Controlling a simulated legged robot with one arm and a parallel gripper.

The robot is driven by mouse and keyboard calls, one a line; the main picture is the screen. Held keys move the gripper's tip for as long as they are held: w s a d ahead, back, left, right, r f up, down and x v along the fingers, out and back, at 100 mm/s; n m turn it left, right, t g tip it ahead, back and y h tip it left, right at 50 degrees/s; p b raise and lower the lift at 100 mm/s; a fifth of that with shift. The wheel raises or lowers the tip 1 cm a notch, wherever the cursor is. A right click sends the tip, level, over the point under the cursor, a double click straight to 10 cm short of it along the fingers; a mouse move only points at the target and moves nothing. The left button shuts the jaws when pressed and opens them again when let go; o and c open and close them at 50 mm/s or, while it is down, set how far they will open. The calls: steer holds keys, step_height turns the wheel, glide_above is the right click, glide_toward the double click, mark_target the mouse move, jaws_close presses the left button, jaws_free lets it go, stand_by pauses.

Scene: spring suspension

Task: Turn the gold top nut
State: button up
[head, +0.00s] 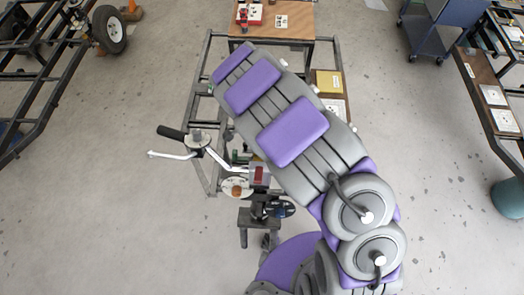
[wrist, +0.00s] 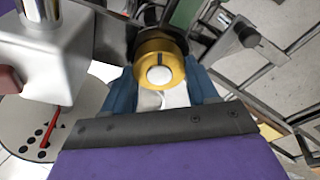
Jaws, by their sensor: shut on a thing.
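The gold top nut (wrist: 161,64) shows in the wrist view as a round gold cap with a pale centre and a dark slot. My gripper (wrist: 164,82) has its two blue fingers on either side of the nut, shut on it. The back of the nut meets a dark cylinder (wrist: 150,38). In the head view my own arm covers the gripper and the nut.
A grey block (wrist: 62,45) and a pale disc with dark holes (wrist: 35,135) are close on the left in the wrist view. A crank with a dark handle (head: 171,132) stands left of my arm. A blue cart (head: 440,25) is farther off, with open floor between.

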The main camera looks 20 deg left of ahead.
steer(key=shift+a+m, duration=0.1)
steer(key=shift+m, duration=0.2)
steer(key=o, duration=1.1)
steer(key=shift+a, duration=0.2)
steer(key=shift+c, duration=0.2)
steer(key=shift+d, duration=0.1)
steer(key=shift+w+r, duration=0.15)
steer(key=shift+r, duration=0.2)
steer(key=v, duration=1.6)
steer(key=shift+w+a+r, duration=0.15)
steer(key=shift+w+a, duration=0.05)
steer(key=shift+a, duration=0.15)
